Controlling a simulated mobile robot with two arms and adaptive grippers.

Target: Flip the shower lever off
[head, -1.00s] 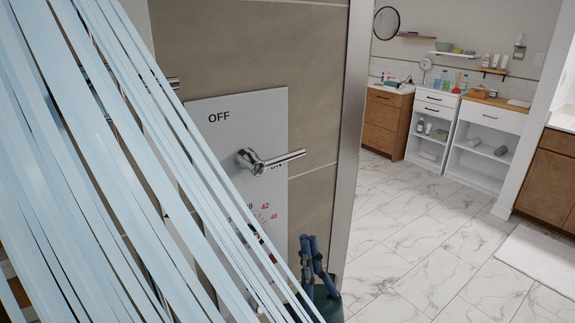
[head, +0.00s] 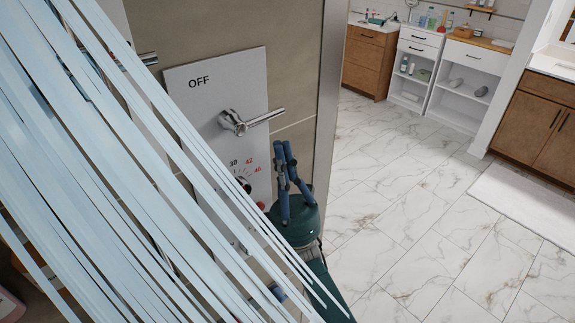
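The shower lever (head: 262,117) is a chrome handle on a light grey wall panel (head: 205,85). It points right and slightly up, level with where "ON" was printed, while "OFF" stands above it. Light blue streams of water (head: 110,170) cross the left of the view. My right gripper (head: 284,148) is below the lever, pointing up, with its blue fingers close together and apart from the lever. I cannot tell if they are fully shut. My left gripper is not in view.
A temperature dial (head: 243,184) with numbers sits lower on the panel, partly behind water. The wall edge (head: 328,100) is just right of the panel. Marble floor (head: 400,190) is open to the right, with cabinets (head: 370,60) and a white mat (head: 520,205) beyond.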

